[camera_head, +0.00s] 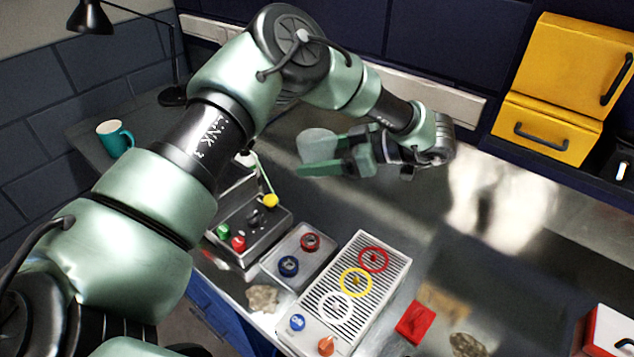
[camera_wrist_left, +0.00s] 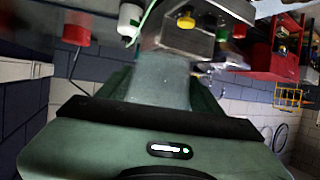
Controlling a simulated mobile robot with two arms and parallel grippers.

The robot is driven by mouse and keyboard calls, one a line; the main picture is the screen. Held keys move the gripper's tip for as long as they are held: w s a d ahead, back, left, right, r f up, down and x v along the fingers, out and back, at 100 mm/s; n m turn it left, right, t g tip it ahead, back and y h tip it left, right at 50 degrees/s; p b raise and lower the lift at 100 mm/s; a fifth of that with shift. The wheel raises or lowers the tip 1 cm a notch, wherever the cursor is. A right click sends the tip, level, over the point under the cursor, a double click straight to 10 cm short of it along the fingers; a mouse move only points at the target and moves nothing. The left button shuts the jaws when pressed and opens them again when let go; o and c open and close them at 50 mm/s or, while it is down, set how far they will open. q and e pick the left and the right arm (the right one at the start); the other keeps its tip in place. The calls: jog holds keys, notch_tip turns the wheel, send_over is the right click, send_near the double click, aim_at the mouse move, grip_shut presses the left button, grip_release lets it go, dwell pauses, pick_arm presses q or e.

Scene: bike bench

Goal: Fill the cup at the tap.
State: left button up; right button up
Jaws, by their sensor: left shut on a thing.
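My left gripper (camera_head: 318,160) is shut on a pale translucent cup (camera_head: 318,142) and holds it above the metal bench. In the left wrist view the cup (camera_wrist_left: 160,82) shows between the green fingers. A small grey box (camera_head: 298,256) has a red knob and a blue knob. Beside it stands a grated tray (camera_head: 387,268) with red, yellow and white rings. A grey control box (camera_head: 262,233) with green, red and yellow knobs is partly behind my left arm. I cannot make out a tap spout for sure. My right gripper is not in view.
A teal mug (camera_head: 112,139) stands at the left by a black lamp (camera_head: 91,18). A red block (camera_head: 414,322) and stone-like lumps (camera_head: 263,298) lie near the front. Yellow cabinets (camera_head: 570,65) stand at the back right. The bench's right middle is clear.

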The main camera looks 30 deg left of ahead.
aim_at(301, 145)
pick_arm(q)
jog(key=shift+r, duration=1.8)
